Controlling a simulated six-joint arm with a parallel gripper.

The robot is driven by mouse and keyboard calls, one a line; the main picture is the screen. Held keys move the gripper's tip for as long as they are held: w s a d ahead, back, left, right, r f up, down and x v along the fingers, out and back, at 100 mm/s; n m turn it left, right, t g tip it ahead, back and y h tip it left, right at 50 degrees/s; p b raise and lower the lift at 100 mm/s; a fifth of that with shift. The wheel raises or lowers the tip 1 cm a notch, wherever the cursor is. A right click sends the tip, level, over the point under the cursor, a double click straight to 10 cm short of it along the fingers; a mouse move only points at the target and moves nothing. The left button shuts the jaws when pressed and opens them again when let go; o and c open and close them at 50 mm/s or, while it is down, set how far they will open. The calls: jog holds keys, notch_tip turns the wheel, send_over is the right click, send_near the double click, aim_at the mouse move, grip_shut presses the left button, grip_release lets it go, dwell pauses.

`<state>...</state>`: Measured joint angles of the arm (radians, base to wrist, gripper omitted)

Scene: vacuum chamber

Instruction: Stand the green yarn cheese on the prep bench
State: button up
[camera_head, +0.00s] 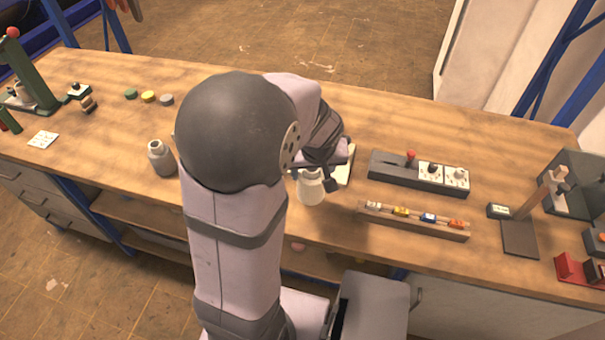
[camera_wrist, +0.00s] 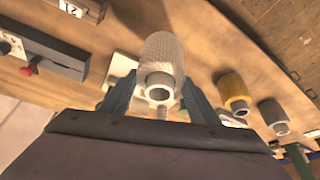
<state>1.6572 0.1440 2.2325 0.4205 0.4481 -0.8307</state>
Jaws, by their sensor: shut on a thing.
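My gripper (camera_wrist: 160,108) is shut on a pale, whitish yarn cheese (camera_wrist: 165,62) with a hollow core, between its blue fingers in the wrist view. In the head view this pale cheese (camera_head: 310,187) is upright near the bench's front edge, below my wrist. Whether it touches the bench is unclear. A yellow cheese (camera_wrist: 234,93) and a grey one (camera_wrist: 272,115) stand apart from it in the wrist view; the grey one also shows in the head view (camera_head: 161,158). I see no clearly green cheese; my arm hides part of the wooden prep bench (camera_head: 230,62).
A switch box (camera_head: 405,172) and a rack of small coloured pieces (camera_head: 413,221) stand right of my gripper. The back middle of the bench is clear.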

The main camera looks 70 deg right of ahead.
jog(key=shift+f+b, duration=0.4)
jog(key=shift+f, duration=2.25)
jog(key=shift+f+b, duration=0.2)
jog(key=shift+b, duration=0.1)
jog(key=o, duration=1.6)
jog(key=shift+r, duration=0.1)
jog(key=shift+r+p, duration=0.15)
jog(key=shift+p, duration=0.15)
jog(key=v, duration=1.2)
jog(key=shift+s+a, duration=0.1)
